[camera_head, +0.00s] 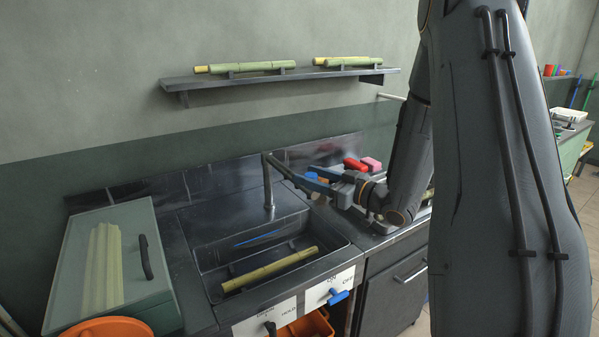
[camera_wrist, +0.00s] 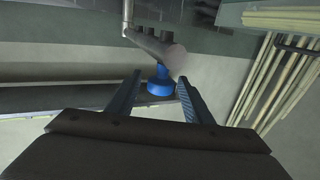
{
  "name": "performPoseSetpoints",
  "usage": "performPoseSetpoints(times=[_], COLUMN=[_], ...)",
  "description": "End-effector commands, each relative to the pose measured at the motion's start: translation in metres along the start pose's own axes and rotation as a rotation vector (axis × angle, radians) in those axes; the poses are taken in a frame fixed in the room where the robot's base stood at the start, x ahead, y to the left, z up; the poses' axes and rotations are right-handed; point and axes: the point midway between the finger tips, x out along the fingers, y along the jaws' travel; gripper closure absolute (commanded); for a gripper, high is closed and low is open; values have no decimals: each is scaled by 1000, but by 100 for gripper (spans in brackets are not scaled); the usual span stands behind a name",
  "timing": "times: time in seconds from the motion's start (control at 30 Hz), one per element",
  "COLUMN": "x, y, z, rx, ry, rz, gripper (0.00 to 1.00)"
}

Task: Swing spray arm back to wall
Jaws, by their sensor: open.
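The grey spray arm (camera_head: 290,175) rises from a post behind the sink and reaches out to the right over the basin. In the wrist view the spray arm (camera_wrist: 152,42) comes down from the top, with a blue end piece (camera_wrist: 160,84). My gripper (camera_head: 308,182) is at the outer end of the spray arm, with its blue fingers pointing left. In the wrist view my open gripper (camera_wrist: 158,78) has one finger on each side of the blue end piece, with gaps visible. The wall (camera_head: 120,70) is behind the sink.
A sugarcane stalk (camera_head: 270,269) lies in the sink (camera_head: 222,280). A lidded box (camera_head: 140,245) of stalks stands left. Red (camera_head: 355,164) and pink (camera_head: 371,164) items sit behind my gripper. A wall shelf (camera_head: 290,77) holds more cane. A blue-handled valve (camera_head: 338,296) is on the front panel.

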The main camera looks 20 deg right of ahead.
Motion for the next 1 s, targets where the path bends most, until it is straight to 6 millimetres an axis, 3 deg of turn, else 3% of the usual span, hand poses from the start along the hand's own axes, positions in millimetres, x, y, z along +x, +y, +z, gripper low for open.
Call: performPoseSetpoints(times=[0.1,0.3,0.6,0.67,0.9,1.0], x=[18,36,39,39,39,39], y=[-2,-1,0,0,0,0], z=[-1,0,0,0,0,0], rx=[1,0,0,0,-1,-1], ry=[0,-1,-1,-1,0,0], rz=[-3,-2,0,0,0,1], gripper=[53,53,53,60,100,100])
